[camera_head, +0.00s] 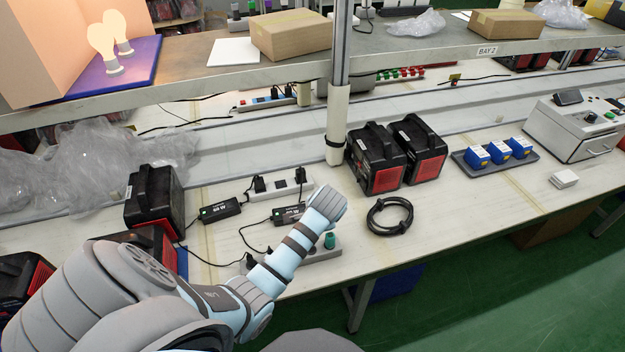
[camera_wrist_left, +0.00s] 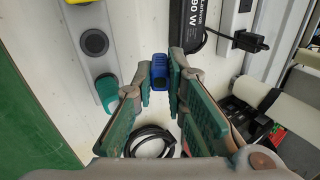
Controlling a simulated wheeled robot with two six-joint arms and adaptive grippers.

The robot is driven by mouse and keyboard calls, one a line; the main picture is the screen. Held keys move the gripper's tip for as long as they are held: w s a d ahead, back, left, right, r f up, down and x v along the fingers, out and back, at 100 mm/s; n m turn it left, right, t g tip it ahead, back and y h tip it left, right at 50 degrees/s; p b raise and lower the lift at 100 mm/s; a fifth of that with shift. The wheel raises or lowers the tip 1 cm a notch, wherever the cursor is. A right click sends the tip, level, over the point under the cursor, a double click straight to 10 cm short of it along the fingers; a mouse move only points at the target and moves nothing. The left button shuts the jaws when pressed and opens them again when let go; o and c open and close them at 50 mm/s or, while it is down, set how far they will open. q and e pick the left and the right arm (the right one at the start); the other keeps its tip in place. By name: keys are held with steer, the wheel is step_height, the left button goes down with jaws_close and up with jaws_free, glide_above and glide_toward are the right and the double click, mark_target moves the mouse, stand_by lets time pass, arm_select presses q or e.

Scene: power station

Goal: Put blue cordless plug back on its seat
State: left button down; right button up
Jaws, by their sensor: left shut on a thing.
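The blue cordless plug (camera_wrist_left: 158,84) is between the two fingers of my left gripper (camera_wrist_left: 163,80) in the left wrist view, and the gripper is shut on it. A grey strip (camera_wrist_left: 85,18) lies to the left of the plug there, with a round black-centred seat (camera_wrist_left: 95,43) and a teal plug (camera_wrist_left: 107,90) on it. The plug is apart from the strip in that view. In the head view my left arm reaches over the strip (camera_head: 322,253), hiding its middle, the fingers and the blue plug. The teal plug (camera_head: 330,241) shows beside the arm. My right gripper is out of view.
A black cable coil (camera_head: 390,216) lies right of my arm. Black adapters (camera_head: 220,210) and a white power strip (camera_head: 291,190) lie behind it. Black-red battery units (camera_head: 375,160) stand behind the coil, by a post (camera_head: 338,125). Bare table lies around the coil.

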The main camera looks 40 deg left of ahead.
arm_select(q)
steer(key=n+g+p, duration=0.1)
steer(key=n, duration=0.1)
steer(key=s+r+n+g+h+p, duration=0.1)
steer(key=n+g+h+p, duration=0.1)
steer(key=n, duration=0.1)
steer(key=shift+s+a+r+n, duration=0.15)
steer(key=shift+a+n, duration=0.05)
steer(key=shift+n, duration=0.1)
arm_select(e)
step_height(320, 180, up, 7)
steer(key=p, duration=0.3)
arm_select(q)
steer(key=f+n+h+b, duration=0.1)
steer(key=b, duration=0.1)
steer(key=s+d+f+n+b, duration=0.1)
steer(key=f+b, duration=0.1)
steer(key=s+d+f+n+h+b, duration=0.1)
steer(key=n+b, duration=0.1)
steer(key=shift+s+f+g+h, duration=0.15)
steer(key=shift+f+g+h, duration=0.15)
steer(key=shift+s+f, duration=0.1)
steer(key=shift+f, duration=0.35)
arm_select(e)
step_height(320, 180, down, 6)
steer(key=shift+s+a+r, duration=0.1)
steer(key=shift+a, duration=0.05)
